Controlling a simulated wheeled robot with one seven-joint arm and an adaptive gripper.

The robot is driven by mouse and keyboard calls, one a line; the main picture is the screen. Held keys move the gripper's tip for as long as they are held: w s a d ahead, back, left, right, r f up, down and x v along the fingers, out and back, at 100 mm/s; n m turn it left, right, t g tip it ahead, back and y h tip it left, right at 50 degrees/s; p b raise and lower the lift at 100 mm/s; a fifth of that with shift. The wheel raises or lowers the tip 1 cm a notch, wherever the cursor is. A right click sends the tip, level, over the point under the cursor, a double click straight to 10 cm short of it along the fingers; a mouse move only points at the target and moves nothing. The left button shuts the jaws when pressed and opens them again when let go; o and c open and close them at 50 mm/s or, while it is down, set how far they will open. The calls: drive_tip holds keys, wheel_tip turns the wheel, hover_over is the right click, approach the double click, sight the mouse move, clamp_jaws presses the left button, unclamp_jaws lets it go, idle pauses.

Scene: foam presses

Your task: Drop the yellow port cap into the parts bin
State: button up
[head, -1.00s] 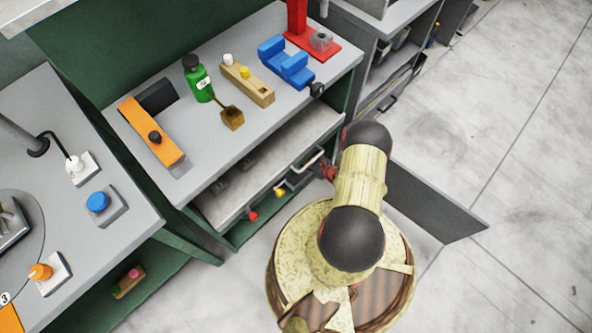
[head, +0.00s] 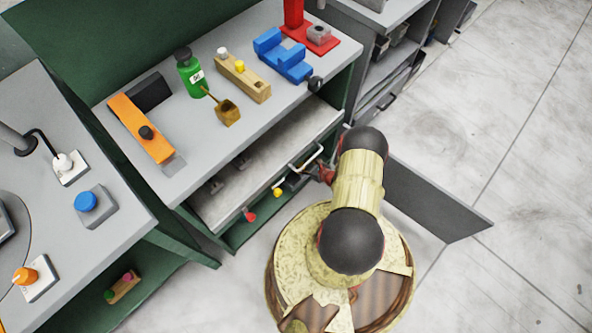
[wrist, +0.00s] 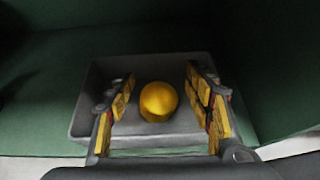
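The yellow port cap (wrist: 158,101) looks like a smooth round yellow piece in the wrist view. It sits over the floor of the grey parts bin (wrist: 82,117), inside its walls. My gripper (wrist: 159,75) is open. Its two fingers with yellow pads stand on either side of the cap, with a visible gap on both sides. Whether the cap rests on the bin floor is hard to tell. In the head view my arm's dark ball joints hide the fingertips, and the bin cannot be seen there.
A grey door panel (head: 432,198) stands open right of my arm. Red (head: 249,217) and yellow (head: 277,193) knobs sit low at the cabinet front. The bench top above holds a green bottle (head: 190,75), a wooden block (head: 243,82) and a blue vise (head: 283,58). Floor to the right is clear.

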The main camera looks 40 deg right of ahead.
drive_tip(key=shift+o, duration=1.3)
drive_tip(key=v, duration=1.2)
drive_tip(key=shift+f, duration=0.1)
